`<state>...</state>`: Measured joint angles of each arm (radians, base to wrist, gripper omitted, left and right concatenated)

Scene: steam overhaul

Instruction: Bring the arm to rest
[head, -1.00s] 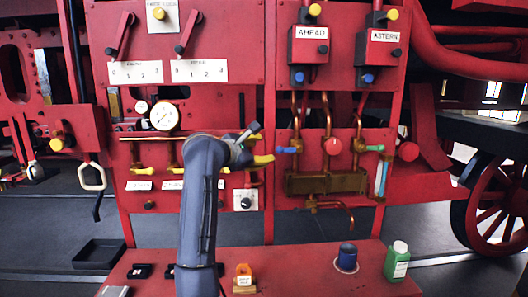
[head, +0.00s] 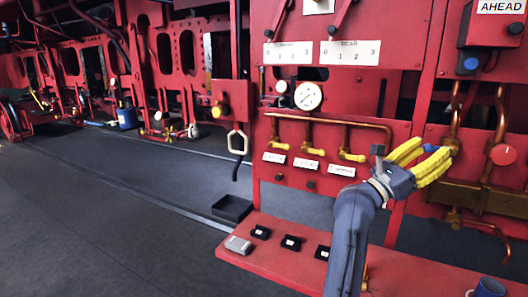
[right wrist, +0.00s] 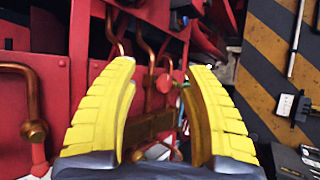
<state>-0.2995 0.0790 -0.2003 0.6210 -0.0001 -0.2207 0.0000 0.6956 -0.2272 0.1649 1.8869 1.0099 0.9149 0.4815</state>
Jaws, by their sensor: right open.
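My right arm comes up from the bottom of the head view, right of centre. Its right gripper (head: 436,150) has yellow fingers, spread open and pointing right, in front of the red panel (head: 400,140). The fingers overlap a blue-handled valve on the copper pipework in the picture; I cannot tell whether they touch it. In the right wrist view the same gripper (right wrist: 160,68) shows its two fingers wide apart with nothing held between them. A brass manifold (right wrist: 150,125) shows beyond the gap. My left gripper is in neither view.
A red shelf (head: 285,262) below the panel holds small black blocks and a grey box (head: 239,245). A blue cup (head: 488,288) is at bottom right. A black tray (head: 232,208) lies on the dark floor, which is clear at left. A gauge (head: 308,96) and yellow-handled valves line the panel.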

